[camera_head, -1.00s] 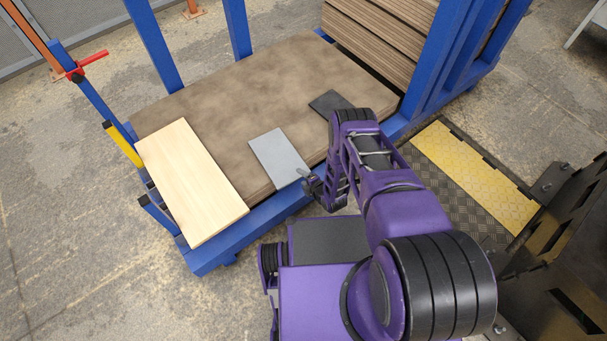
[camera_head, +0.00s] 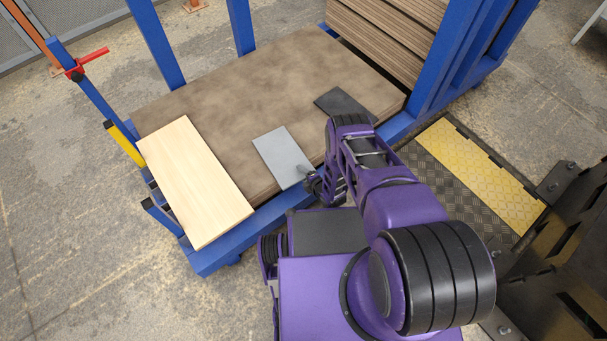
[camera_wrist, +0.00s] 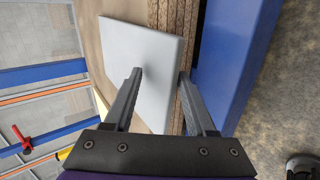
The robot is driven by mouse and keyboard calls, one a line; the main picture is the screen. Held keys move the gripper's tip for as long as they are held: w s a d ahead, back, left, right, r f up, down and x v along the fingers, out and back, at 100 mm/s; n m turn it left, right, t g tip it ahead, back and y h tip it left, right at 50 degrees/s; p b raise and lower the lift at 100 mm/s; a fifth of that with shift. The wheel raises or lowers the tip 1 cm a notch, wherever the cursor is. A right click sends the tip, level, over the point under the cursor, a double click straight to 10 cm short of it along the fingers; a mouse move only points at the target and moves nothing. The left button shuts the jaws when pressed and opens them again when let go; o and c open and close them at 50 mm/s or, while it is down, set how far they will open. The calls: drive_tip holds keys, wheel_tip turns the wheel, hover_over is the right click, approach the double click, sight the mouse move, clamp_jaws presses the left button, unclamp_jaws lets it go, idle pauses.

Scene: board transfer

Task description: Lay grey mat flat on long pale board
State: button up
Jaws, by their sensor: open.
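The grey mat (camera_head: 279,152) lies flat on the brown board stack, right of the long pale board (camera_head: 192,180), with a gap of bare brown surface between them. The pale board lies on the stack's left end, and its top is bare. My gripper (camera_head: 307,176) is at the mat's near right corner, partly hidden by my arm. In the wrist view my gripper (camera_wrist: 160,77) is open. One finger reaches over the face of the mat (camera_wrist: 130,45), and the other is beyond its edge, beside the stack's layered side. Whether either finger touches the mat is unclear.
The brown stack (camera_head: 240,85) rests in a blue frame (camera_head: 225,253) with upright posts. A dark piece (camera_head: 343,103) lies on the stack behind my arm. More layered boards (camera_head: 375,45) stand at the back right. A yellow-and-black ramp (camera_head: 475,168) is on the right.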

drive_tip(key=shift+r, duration=0.1)
drive_tip(key=shift+w+r+t+y, duration=0.15)
drive_tip(key=shift+r+t+y, duration=0.15)
drive_tip(key=shift+r+t, duration=0.55)
drive_tip(key=shift+a+r+g, duration=0.1)
drive_tip(key=shift+r+g, duration=0.15)
drive_tip(key=shift+r, duration=0.05)
